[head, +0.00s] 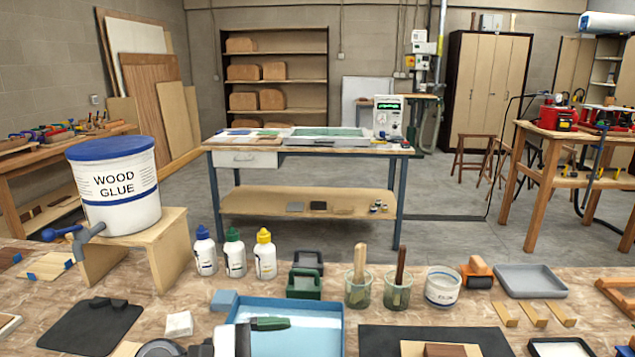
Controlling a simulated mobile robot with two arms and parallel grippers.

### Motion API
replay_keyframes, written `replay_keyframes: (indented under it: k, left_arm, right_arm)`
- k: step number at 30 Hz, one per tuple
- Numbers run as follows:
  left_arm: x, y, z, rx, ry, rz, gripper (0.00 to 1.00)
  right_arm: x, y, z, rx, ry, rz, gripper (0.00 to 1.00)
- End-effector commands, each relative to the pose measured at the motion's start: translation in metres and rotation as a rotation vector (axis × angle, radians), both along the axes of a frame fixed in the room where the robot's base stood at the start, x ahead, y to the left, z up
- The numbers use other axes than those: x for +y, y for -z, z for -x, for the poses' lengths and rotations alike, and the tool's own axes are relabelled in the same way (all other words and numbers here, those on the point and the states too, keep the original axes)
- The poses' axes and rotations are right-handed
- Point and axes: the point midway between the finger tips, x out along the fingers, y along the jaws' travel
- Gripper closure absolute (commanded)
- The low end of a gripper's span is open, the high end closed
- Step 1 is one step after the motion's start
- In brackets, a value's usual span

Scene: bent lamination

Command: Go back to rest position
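At the bottom edge, a rounded grey and white form (160,348) and a white block beside it look like part of my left arm or gripper. They are cut off by the picture's edge, beside the near left corner of a blue tray (300,308). No fingertips can be made out, so I cannot tell whether the gripper is open or holds anything. My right gripper is not seen.
The near bench (400,318) is crowded. A wood glue bucket (115,185) stands on a wooden stand (165,240). Glue bottles (235,255), brush jars (397,290), a white tub (442,287) and a grey tray (530,281) line the back. Open floor lies beyond.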

Motion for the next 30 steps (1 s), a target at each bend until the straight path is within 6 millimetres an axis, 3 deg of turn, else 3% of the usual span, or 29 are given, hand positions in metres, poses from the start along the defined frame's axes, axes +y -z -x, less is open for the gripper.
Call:
replay_keyframes:
  k: [2,6,10,14,16,21,22,27,30]
  left_arm:
    - [-0.005,-0.016,0.003,0.199,-0.094,0.251,0.09]
    - [0.014,-0.034,-0.005,0.590,-0.262,0.692,0.09]
    - [0.050,-0.023,-0.014,0.972,-0.418,1.097,0.09]
    - [0.091,0.017,-0.011,1.349,-0.584,1.502,0.09]
    - [0.110,0.047,-0.001,1.542,-0.684,1.724,0.09]
    - [0.144,0.125,0.050,1.920,-0.966,2.250,0.09]
    - [0.147,0.137,0.061,-1.875,0.971,-2.225,0.09]
    - [0.154,0.183,0.123,-1.501,0.928,-1.928,0.09]
    - [0.153,0.199,0.156,-1.327,0.913,-1.797,0.09]
  right_arm:
    - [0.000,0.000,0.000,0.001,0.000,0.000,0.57]
    - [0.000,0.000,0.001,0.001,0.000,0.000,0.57]
    - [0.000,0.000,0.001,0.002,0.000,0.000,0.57]
    - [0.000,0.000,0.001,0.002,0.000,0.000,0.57]
    - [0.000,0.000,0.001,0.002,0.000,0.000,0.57]
    - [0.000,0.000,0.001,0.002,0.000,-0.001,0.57]
    - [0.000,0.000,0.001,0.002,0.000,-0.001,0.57]
    - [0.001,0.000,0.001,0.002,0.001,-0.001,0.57]
    - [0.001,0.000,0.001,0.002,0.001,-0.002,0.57]
